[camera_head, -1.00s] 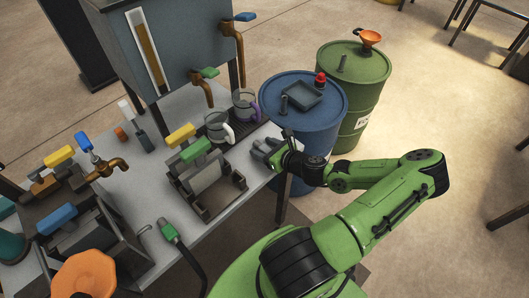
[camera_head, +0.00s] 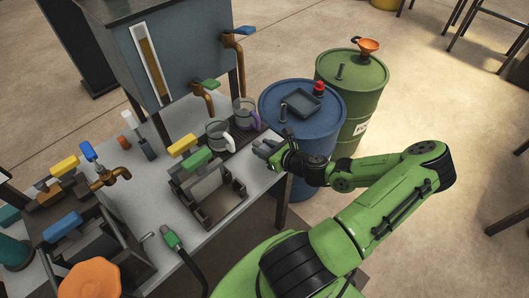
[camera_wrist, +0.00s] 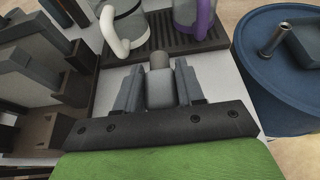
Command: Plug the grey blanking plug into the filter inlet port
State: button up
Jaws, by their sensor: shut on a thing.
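The grey blanking plug (camera_wrist: 160,90) appears to be the short rounded grey piece between my fingers in the wrist view. My gripper (camera_head: 267,150) is shut on it, above the right end of the bench in the head view, near the mugs. It also shows in the wrist view (camera_wrist: 158,92). The plug's narrower end points away from my palm, toward the drip grille. In the head view the plug is too small to make out. I cannot tell which opening is the filter inlet port.
Two mugs (camera_head: 217,135) stand on the dark grille under the tank (camera_head: 185,55). A dark press-like fixture (camera_head: 215,195) with a green-handled part is left of my gripper. A blue drum (camera_head: 300,115) and a green drum (camera_head: 355,90) stand beyond. Taps and a hose crowd the bench's left side.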

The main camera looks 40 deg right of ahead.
aim_at(264, 147)
notch_tip(264, 147, up, 6)
jog(key=shift+f+p, duration=0.1)
jog(key=shift+p, duration=0.8)
jog(key=shift+f, duration=0.2)
notch_tip(264, 147, down, 9)
jog(key=b, duration=0.4)
jog(key=shift+f, duration=0.2)
jog(key=shift+f, duration=0.1)
jog(key=o, duration=1.1)
jog(key=shift+f, duration=0.1)
jog(key=shift+f+b, duration=0.1)
jog(key=shift+b, duration=0.25)
